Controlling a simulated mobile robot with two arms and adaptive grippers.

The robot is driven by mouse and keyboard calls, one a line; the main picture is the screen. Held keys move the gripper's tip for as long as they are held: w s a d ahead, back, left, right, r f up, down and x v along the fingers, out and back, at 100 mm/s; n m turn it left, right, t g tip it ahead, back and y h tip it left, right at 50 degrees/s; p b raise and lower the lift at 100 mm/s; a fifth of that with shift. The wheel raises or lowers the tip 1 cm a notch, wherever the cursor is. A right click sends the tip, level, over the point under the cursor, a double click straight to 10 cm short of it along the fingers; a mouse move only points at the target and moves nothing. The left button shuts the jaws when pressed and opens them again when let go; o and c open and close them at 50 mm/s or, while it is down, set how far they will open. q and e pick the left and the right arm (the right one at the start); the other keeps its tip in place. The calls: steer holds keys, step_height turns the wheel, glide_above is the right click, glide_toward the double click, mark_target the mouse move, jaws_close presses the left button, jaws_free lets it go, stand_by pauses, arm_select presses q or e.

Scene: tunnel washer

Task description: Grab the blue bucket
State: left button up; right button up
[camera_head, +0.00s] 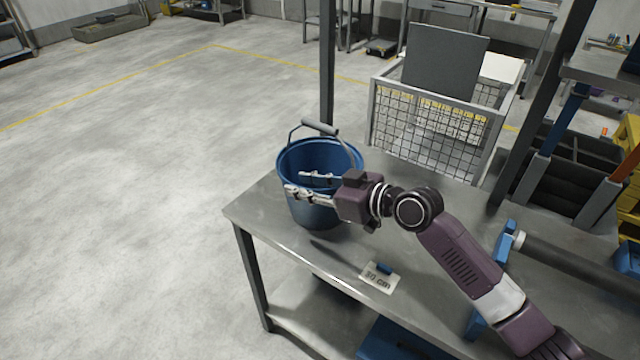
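The blue bucket (310,214) stands upright at the left end of a grey metal table (275,222). Its wire handle with a dark grip (320,128) is raised above the rim. My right gripper (292,183) reaches in from the right at the bucket. Its two fingers are spread apart, with one across the near side and the other over the bucket's opening. The bucket's near wall seems to lie between the fingers, but I cannot tell whether they touch it. My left gripper is not in view.
A label card with a small blue item (380,276) lies on the table before the bucket. A wire mesh cage (432,125) stands behind the table. A dark upright post (327,70) rises behind the bucket. The floor on the left is clear.

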steer(key=shift+x, duration=1.4)
steer(key=shift+d, duration=0.1)
steer(key=shift+c, duration=0.3)
jaws_close()
steer(key=shift+r, duration=0.15)
